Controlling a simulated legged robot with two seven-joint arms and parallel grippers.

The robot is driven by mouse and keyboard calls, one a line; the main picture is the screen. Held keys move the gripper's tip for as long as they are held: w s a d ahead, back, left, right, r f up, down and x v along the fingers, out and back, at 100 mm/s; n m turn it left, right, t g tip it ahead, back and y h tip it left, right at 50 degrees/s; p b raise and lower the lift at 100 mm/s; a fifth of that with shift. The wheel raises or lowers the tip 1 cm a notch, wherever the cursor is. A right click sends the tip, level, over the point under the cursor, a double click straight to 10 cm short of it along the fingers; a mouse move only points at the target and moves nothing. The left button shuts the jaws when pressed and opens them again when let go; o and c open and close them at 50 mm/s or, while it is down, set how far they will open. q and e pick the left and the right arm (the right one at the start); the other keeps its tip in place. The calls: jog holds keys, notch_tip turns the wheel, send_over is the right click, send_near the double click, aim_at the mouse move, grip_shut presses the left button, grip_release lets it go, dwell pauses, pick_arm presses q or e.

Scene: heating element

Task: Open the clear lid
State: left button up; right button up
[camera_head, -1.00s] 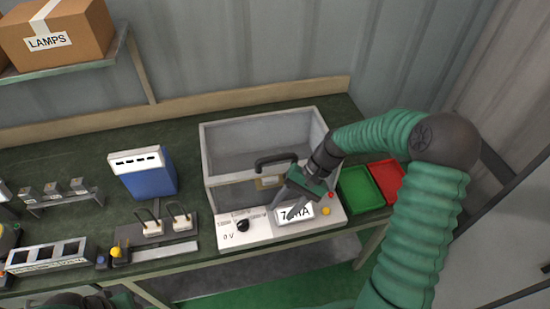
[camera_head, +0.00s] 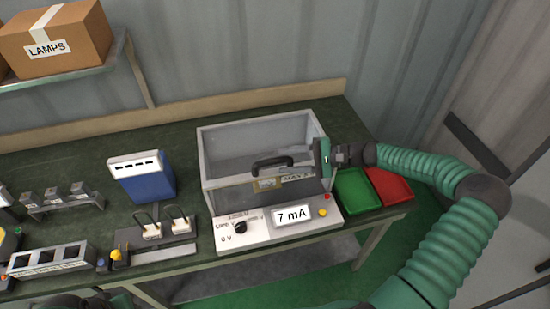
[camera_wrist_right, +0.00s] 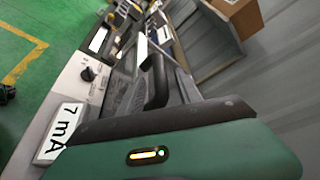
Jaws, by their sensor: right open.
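The clear lid (camera_head: 262,135) covers the grey-framed box on the bench and appears closed. Its black handle (camera_head: 272,165) sits at the front edge; in the right wrist view the handle (camera_wrist_right: 154,80) stands just beyond my gripper. My right gripper (camera_head: 300,164) is open and empty, at the right end of the box's front, to the right of the handle and apart from it. Its green body fills the bottom of the wrist view, and its fingertips are hard to make out there. My left gripper is not in view.
A control panel (camera_head: 255,230) reading 7 mA lies in front of the box. Green (camera_head: 353,190) and red (camera_head: 388,186) trays sit to the right. A blue unit (camera_head: 145,178) stands to the left. A LAMPS carton (camera_head: 75,30) sits on the shelf.

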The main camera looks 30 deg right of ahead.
aim_at(275, 162)
jog(key=x, duration=0.3)
jog(key=shift+w+f, duration=0.15)
jog(key=shift+w, duration=0.1)
jog(key=shift+a, duration=0.45)
jog(key=c, duration=0.4)
jog(key=shift+d, duration=0.1)
grip_shut()
jog(key=shift+f, duration=0.1)
